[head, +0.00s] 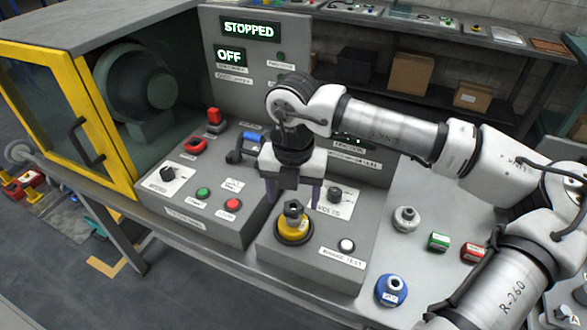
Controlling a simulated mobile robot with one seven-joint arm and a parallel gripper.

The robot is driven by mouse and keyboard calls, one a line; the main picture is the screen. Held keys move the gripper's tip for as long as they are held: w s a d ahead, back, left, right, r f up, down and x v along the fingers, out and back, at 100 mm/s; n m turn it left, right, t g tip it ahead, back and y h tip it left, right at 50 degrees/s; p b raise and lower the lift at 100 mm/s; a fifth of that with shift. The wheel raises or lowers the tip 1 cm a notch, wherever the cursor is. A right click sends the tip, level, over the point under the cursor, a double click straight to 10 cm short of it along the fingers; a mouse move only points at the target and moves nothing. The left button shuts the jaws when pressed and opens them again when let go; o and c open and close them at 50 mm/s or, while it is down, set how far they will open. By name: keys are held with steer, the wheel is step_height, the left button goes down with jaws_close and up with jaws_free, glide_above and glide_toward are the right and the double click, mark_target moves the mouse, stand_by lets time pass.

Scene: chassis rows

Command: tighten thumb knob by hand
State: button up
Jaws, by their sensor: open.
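A dark lobed knob (293,208) sits on a round yellow base (294,232) on the sloped grey panel in the middle; it looks like the thumb knob. My gripper (294,203) points down over this panel, open, with one finger to each side of the knob in the picture. Nothing shows between the fingers except the knob's top. I cannot tell whether the fingertips are level with the knob or behind it, and no contact is clear.
A white button (346,245) is right of the knob, and a dark selector (335,194) is behind it. Green (203,193) and red (232,205) buttons sit on the left panel. A blue round part (391,290) and small blocks lie on the right bench.

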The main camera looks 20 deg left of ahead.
mark_target(293, 210)
steer(key=shift+f, duration=1.1)
steer(key=c, duration=1)
steer(key=shift+f+b, duration=0.15)
steer(key=shift+b, duration=0.15)
steer(key=m+b, duration=0.4)
steer(key=shift+m, duration=0.3)
steer(key=shift+m+b, duration=0.3)
steer(key=shift+m, duration=0.2)
steer(key=shift+r, duration=0.2)
steer(key=shift+f, duration=0.1)
